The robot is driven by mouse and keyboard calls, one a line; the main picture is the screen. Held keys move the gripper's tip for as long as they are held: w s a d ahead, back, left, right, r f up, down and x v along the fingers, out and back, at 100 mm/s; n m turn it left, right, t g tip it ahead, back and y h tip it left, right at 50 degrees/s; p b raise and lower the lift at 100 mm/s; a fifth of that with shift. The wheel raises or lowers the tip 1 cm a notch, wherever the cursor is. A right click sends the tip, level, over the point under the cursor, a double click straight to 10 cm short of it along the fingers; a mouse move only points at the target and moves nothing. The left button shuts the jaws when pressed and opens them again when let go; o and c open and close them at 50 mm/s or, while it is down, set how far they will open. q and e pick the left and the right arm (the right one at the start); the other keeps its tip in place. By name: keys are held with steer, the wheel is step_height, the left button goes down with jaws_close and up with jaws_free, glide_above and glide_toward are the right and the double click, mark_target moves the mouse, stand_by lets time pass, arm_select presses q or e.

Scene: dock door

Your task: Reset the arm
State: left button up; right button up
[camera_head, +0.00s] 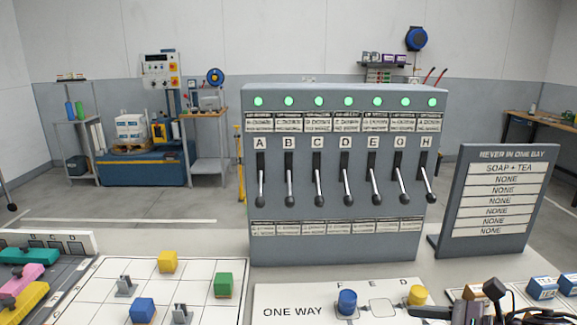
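My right gripper (461,301) is at the bottom right edge, dark and partly cut off. Its two dark tips appear spread apart, with nothing clearly held between them. It is just in front of and to the right of a yellow cylinder (418,295); I cannot tell whether they touch. My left gripper is not in view. A grey panel (336,240) stands upright in the middle, with a row of levers marked with letters. All its levers, such as the leftmost (262,190), hang down, and the lamps above are green.
A white board (300,290) marked ONE WAY holds a blue cylinder (347,302). A gridded board (200,280) carries yellow (167,261), green (223,285) and blue (142,310) blocks. A sign (490,240) stands at right. Small blue boxes (542,287) are at far right.

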step_height(320, 180, down, 9)
steer(key=m+t+h, duration=0.4)
steer(key=m+h, duration=0.4)
steer(key=m, duration=1.4)
steer(key=s+a+f+m+g+h, duration=0.15)
steer(key=s+f+m+g, duration=0.25)
steer(key=s+m, duration=0.6)
steer(key=s+a+f+m+g+h, duration=0.1)
steer(key=s+a+f+m+g, duration=0.25)
steer(key=m, duration=0.95)
steer(key=s+d+f+g, duration=0.1)
steer(key=s+f, duration=0.1)
steer(key=f, duration=1.4)
steer(key=s+d+f+g, duration=0.1)
steer(key=s+f, duration=0.2)
steer(key=f, duration=1.2)
steer(key=s+d+f, duration=0.3)
steer(key=s+f, duration=1.3)
steer(key=s, duration=0.2)
steer(key=shift+s+f+g+h, duration=0.15)
steer(key=shift+f+g+h, duration=0.1)
steer(key=shift+g+h, duration=0.15)
